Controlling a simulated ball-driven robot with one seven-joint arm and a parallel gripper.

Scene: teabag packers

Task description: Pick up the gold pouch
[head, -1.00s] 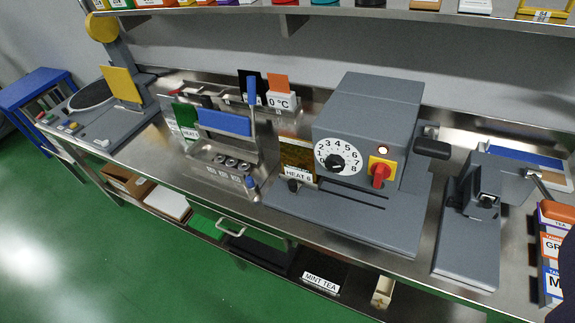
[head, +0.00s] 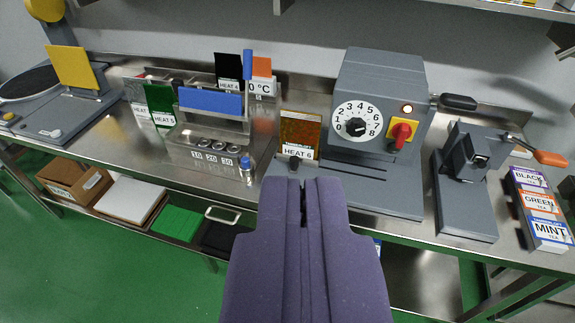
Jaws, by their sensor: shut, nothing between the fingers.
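The gold pouch (head: 301,128) stands upright on the steel counter, left of the grey dial machine. It has a mottled gold-brown face, and a white "HEAT 6" label (head: 299,153) covers its lower part. My purple gripper (head: 303,188) is in the lower middle of the view, pointing toward the counter. Its fingers are together with nothing between them. In the picture its tips lie just below the pouch and its label, apart from the pouch. How far away the pouch is in depth is hard to tell.
The dial machine (head: 375,85) stands close right of the pouch. A small dark knob (head: 294,163) is below the label. Left are a blue-handled sealer (head: 213,100) and green pouch (head: 160,104). Right are a grey press (head: 470,165) and tea boxes (head: 540,205).

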